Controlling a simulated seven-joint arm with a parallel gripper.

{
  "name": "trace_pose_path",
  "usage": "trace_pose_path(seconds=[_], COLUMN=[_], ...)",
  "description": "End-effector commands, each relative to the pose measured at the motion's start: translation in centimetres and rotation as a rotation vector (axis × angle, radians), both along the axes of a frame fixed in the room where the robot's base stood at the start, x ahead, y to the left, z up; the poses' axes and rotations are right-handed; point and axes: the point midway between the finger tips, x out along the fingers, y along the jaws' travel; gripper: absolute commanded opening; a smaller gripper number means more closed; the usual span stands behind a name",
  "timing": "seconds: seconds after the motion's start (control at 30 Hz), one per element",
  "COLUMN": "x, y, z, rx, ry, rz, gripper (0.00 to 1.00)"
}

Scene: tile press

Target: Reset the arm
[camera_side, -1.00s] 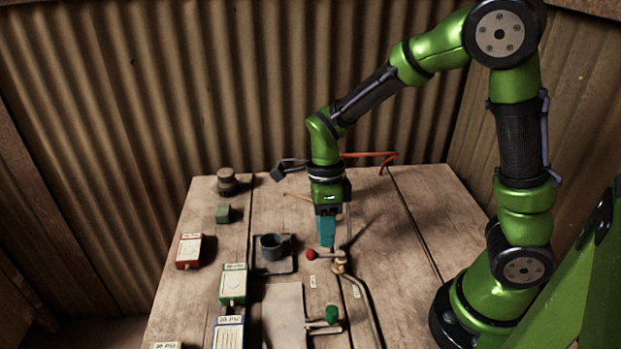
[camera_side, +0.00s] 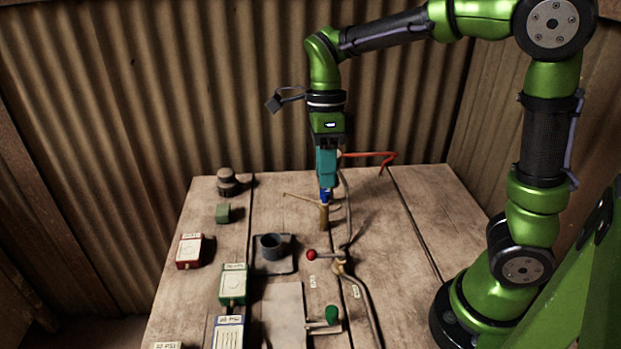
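My gripper (camera_side: 326,193) points straight down over the back middle of the wooden table, with its teal fingers seen close together from the side. I cannot tell whether they are open or shut. A small blue part shows at the fingertips; I cannot tell whether it belongs to the fingers. Just below it in the picture stands a brown upright post (camera_side: 324,217) with a thin rod reaching left. Whether the tips touch the post cannot be told.
A red-knobbed lever (camera_side: 312,255) and a green-knobbed lever (camera_side: 331,314) stand in front. A dark cup on a plate (camera_side: 271,247), a green block (camera_side: 223,213), a dark round knob (camera_side: 227,182), a red box (camera_side: 189,251) and a green box (camera_side: 233,284) lie left. The table's right side (camera_side: 420,215) is mostly clear.

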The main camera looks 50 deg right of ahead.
Motion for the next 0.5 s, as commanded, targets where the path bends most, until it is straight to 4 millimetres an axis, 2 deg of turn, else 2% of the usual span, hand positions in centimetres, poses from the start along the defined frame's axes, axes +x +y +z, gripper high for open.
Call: trace_pose_path(seconds=[0.13,0.23,0.37,0.5], x=[0.2,0.3,-0.5,-2.2], y=[-0.1,-0.1,0.4,0.7], z=[-0.1,-0.7,-1.1,-0.3], rx=[0.007,0.021,0.066,0.07], ry=[-0.018,-0.064,-0.187,-0.385], rz=[0.073,0.258,0.644,1.087], gripper=[0.36,0.36,0.36,0.36])
